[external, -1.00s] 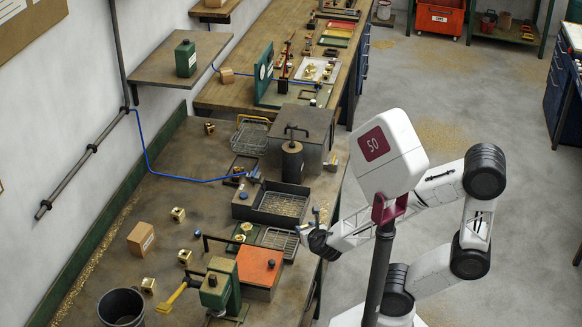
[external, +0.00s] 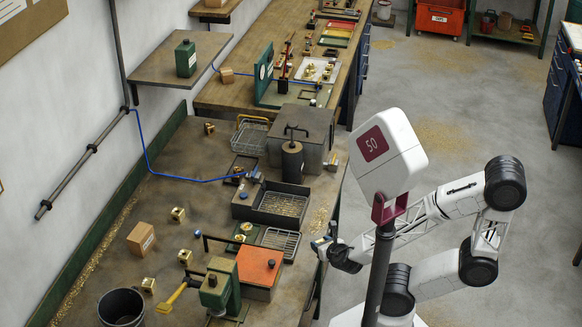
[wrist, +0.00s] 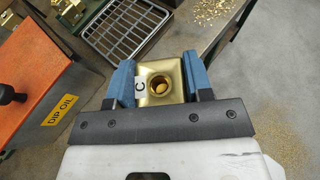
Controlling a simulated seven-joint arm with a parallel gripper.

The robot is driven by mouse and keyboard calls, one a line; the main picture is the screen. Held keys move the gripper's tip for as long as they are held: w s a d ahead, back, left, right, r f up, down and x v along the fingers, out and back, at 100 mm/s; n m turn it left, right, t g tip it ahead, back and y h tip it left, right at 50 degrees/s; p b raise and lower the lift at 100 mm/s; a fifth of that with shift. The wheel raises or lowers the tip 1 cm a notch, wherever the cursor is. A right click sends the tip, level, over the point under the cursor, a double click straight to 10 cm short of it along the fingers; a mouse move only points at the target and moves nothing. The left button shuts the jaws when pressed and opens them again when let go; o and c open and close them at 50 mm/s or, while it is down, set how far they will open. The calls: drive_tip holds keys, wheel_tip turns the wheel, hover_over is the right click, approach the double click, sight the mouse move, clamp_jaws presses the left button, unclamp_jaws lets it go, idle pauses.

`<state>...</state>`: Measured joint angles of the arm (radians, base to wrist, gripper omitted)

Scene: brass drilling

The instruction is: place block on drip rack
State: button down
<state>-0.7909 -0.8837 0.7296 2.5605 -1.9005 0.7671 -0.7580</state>
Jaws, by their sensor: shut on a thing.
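My gripper (wrist: 159,82) is shut on a brass block (wrist: 161,78) with a round hole in its face and a label "C" on its left side. The block sits between the two blue fingers. In the external view, my gripper (external: 322,244) is at the right edge of the workbench, just right of the drip rack. The drip rack (external: 281,241) is a dark tray with a wire grid on the bench. It also shows at the top of the wrist view (wrist: 125,30), beyond and left of the held block, and looks empty.
Several brass blocks, a cardboard box (external: 141,238) and a black bucket (external: 121,308) are on the left. Open floor lies right of the bench.

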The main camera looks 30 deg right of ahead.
drive_tip(key=shift+w+a, duration=0.1)
drive_tip(key=shift+w, duration=0.1)
hover_over(286, 243)
drive_tip(key=shift+s+f, duration=0.45)
drive_tip(key=shift+f, duration=0.25)
idle(0.7)
drive_tip(key=shift+w, duration=0.35)
drive_tip(key=shift+f, duration=1.8)
drive_tip(key=shift+f, duration=0.1)
drive_tip(key=c, duration=0.5)
unclamp_jaws()
drive_tip(key=shift+f, duration=0.1)
